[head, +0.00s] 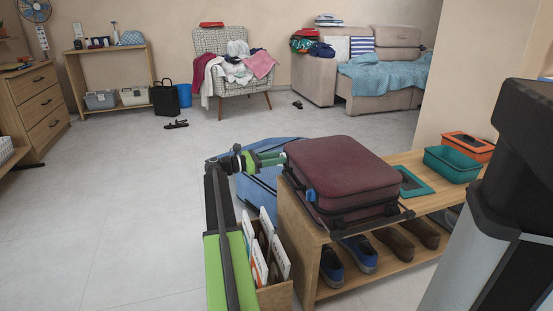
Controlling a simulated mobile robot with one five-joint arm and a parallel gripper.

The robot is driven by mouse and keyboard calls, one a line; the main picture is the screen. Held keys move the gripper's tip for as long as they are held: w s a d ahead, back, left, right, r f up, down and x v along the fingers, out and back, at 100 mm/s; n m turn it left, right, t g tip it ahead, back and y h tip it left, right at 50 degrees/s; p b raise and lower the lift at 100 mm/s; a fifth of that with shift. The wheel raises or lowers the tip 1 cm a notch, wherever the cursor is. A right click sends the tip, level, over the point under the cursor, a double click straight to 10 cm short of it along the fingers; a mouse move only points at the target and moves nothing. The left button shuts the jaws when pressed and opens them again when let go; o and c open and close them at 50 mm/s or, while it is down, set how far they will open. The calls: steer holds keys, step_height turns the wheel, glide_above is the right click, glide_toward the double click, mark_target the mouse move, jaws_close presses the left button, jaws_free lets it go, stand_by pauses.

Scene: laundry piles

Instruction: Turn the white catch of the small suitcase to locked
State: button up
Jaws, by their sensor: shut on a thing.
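The small dark red suitcase (345,172) lies flat on the wooden bench. My gripper (283,158) is at its upper left edge, with green fingers reaching in from the left. The gripper is shut at a small pale piece by the suitcase's edge, which appears to be the white catch. The fingers mostly hide the catch, and its turn position is too small to tell. A blue fitting (310,195) and a black handle show on the suitcase's front side.
The wooden bench (300,222) also bears a teal tray (452,164), an orange box (470,146) and a flat teal item. Shoes (358,253) stand below. A blue bag (258,187) and a file box (274,296) stand left of it.

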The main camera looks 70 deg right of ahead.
steer(key=shift+d, duration=0.1)
jaws_close()
steer(key=shift+m, duration=0.3)
steer(key=shift+a+f+m, duration=0.1)
steer(key=shift+m, duration=4.2)
steer(key=shift+a+f+m, duration=0.1)
steer(key=shift+m, duration=4.2)
steer(key=o, duration=1.1)
jaws_free()
steer(key=shift+s, duration=0.1)
